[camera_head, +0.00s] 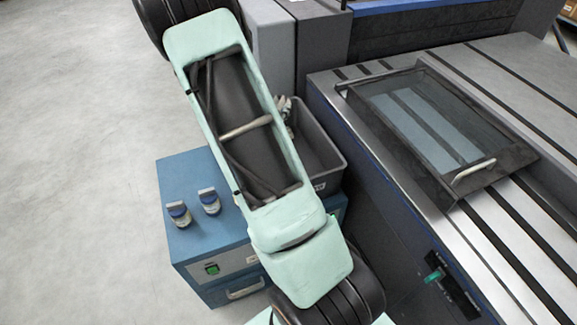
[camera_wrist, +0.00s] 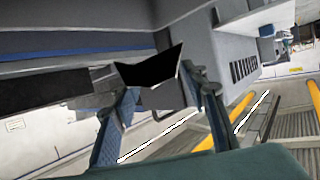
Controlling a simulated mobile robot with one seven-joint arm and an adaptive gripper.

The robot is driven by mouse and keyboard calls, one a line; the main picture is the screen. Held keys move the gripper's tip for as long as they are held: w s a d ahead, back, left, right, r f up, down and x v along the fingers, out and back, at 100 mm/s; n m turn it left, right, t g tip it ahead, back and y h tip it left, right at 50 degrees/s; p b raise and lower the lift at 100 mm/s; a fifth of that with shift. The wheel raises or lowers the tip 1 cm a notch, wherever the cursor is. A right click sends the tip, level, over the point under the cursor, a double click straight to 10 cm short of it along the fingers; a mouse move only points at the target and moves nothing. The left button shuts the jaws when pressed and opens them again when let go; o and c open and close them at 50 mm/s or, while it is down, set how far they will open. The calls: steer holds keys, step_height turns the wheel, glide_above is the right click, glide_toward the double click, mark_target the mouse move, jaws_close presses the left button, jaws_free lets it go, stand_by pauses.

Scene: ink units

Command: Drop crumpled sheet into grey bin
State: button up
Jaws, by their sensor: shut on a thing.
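In the wrist view my gripper (camera_wrist: 152,88) has its two blue-padded fingers apart, with a dark, angular piece with grey facets between their tips. I take this piece to be the crumpled sheet (camera_wrist: 148,72); its outline is hard to separate from the background. The grey bin (camera_head: 327,158) is in the head view, partly hidden behind my pale green arm. Something pale shows at its far left inside; I cannot tell what it is. My gripper does not show in the head view, so its place relative to the bin is unclear.
A large grey machine (camera_head: 500,130) with a framed glass panel (camera_head: 425,122) is on the right. Open floor (camera_head: 80,170) lies to the left.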

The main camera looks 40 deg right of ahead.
steer(key=s+d+f+b, duration=0.1)
steer(key=f+b, duration=0.1)
steer(key=f, duration=0.3)
steer(key=s+d+f+m+g+h+b, duration=0.1)
steer(key=s+d+f+b, duration=0.1)
steer(key=f, duration=0.3)
steer(key=shift+m+b, duration=0.3)
steer(key=shift+b, duration=0.4)
steer(key=shift+d+f, duration=0.1)
steer(key=o, duration=1)
steer(key=v, duration=1.2)
steer(key=shift+w, duration=0.2)
